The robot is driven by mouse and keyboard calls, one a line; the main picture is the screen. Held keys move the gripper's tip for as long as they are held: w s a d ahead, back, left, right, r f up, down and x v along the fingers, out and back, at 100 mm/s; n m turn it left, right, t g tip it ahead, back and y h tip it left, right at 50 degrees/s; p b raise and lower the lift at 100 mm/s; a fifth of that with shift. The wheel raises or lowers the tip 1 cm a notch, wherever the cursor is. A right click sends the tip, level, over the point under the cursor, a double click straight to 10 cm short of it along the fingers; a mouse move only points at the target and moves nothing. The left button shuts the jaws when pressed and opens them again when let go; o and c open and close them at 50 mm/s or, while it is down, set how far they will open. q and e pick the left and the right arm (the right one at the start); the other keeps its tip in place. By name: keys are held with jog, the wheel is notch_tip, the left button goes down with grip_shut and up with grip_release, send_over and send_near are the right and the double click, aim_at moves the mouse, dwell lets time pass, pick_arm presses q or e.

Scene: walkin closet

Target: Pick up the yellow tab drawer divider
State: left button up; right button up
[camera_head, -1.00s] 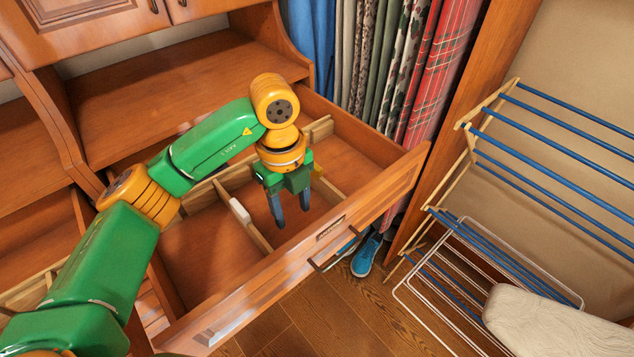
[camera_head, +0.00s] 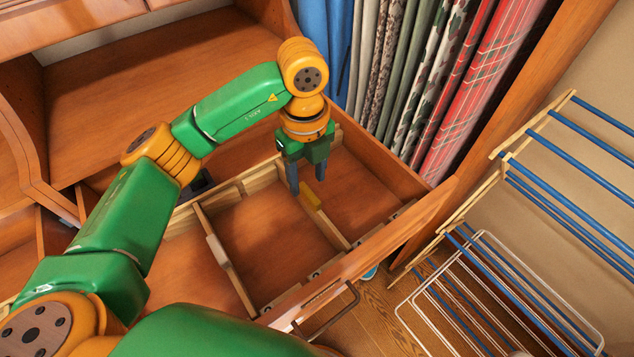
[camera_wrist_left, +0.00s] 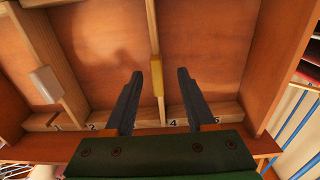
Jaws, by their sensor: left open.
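The yellow tab drawer divider (camera_head: 329,226) is a thin wooden slat standing across the open drawer, with a yellow tab (camera_head: 311,196) on its top edge. It also shows in the left wrist view (camera_wrist_left: 153,28), its yellow tab between the two fingers in the picture. My left gripper (camera_head: 307,183) is open and points down over the drawer at the tab's far end. Both fingers (camera_wrist_left: 160,74) look clear of the tab; their exact height above it is hard to tell. My right gripper is not in view.
A similar divider with a white tab (camera_head: 217,250) stands to the left. The drawer front (camera_head: 350,270) and numbered slotted rail (camera_wrist_left: 80,122) bound the near side. Hanging clothes (camera_head: 400,80) are behind the drawer, and a drying rack (camera_head: 500,260) stands at right.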

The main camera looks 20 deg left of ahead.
aim_at(308, 193)
pick_arm(q)
jog(key=f+p, duration=0.1)
jog(key=s+f+p, duration=0.1)
jog(key=f+p, duration=0.1)
jog(key=shift+s+d, duration=0.15)
jog(key=shift+d, duration=0.05)
jog(key=f, duration=0.2)
jog(key=shift+s+f, duration=0.25)
jog(key=shift+f, duration=0.15)
jog(key=shift+w+d+f, duration=0.1)
jog(key=shift+w+f, duration=0.1)
jog(key=shift+f, duration=0.1)
jog(key=shift+w+f, duration=0.1)
jog(key=shift+w, duration=0.2)
jog(key=shift+c, duration=0.4)
jog(key=shift+s, duration=0.2)
grip_shut()
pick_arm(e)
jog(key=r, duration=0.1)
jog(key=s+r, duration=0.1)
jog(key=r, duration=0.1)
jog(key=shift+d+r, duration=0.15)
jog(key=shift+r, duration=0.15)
